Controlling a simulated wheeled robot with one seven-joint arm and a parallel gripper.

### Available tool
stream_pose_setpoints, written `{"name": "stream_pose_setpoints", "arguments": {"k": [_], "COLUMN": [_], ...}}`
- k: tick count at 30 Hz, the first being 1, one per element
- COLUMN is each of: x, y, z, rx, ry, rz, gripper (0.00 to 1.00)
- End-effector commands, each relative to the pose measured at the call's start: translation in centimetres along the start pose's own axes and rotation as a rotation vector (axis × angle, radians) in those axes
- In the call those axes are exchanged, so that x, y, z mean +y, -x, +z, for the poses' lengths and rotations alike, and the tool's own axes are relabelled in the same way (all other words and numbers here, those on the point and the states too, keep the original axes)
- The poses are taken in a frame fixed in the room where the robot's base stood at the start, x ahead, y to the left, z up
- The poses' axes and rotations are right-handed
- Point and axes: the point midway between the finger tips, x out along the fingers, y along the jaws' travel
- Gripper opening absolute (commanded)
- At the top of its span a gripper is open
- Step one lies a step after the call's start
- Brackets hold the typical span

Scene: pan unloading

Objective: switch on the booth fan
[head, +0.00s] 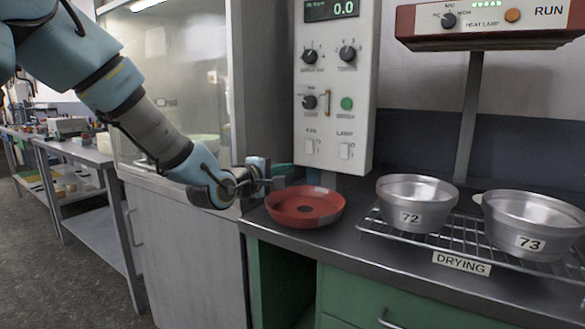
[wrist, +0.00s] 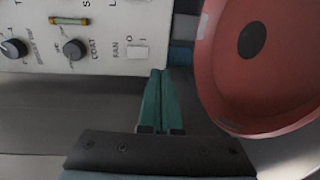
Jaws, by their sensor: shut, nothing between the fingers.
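The white control panel (head: 335,85) hangs on the wall, with a white switch marked FAN (head: 310,147) at lower left and one marked LAMP (head: 346,151) beside it. The FAN switch also shows in the wrist view (wrist: 138,52), just up and left of my fingertips. Its on or off state is too small to tell. My gripper (head: 288,170) is shut and empty, below and left of the switches and apart from them. Its teal fingers are pressed together in the wrist view (wrist: 157,72). The glass-fronted booth (head: 180,90) stands at left.
A red dish (head: 305,206) sits on the counter close below my fingers. Metal pans marked 72 (head: 411,215) and 73 (head: 530,242) stand on the drying rack (head: 470,235) at right. A heat lamp (head: 485,25) hangs above them. The panel also carries knobs and a green button (head: 347,103).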

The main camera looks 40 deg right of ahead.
Motion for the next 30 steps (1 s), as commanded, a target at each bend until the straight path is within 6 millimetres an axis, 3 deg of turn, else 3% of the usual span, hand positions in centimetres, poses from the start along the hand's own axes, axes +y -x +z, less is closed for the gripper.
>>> {"name": "stream_pose_setpoints", "arguments": {"k": [3,9,27,30], "x": [-0.5,-0.8,-0.8,-1.3], "y": [1.8,3.2,3.3,3.9], "z": [-0.1,0.0,0.0,-1.1], "rx": [0.002,0.0,0.001,0.023], "ry": [-0.001,0.0,-0.002,-0.036], "rz": [0.0,0.0,-0.001,-0.038], "gripper": [0.0,0.0,0.0,0.0]}}
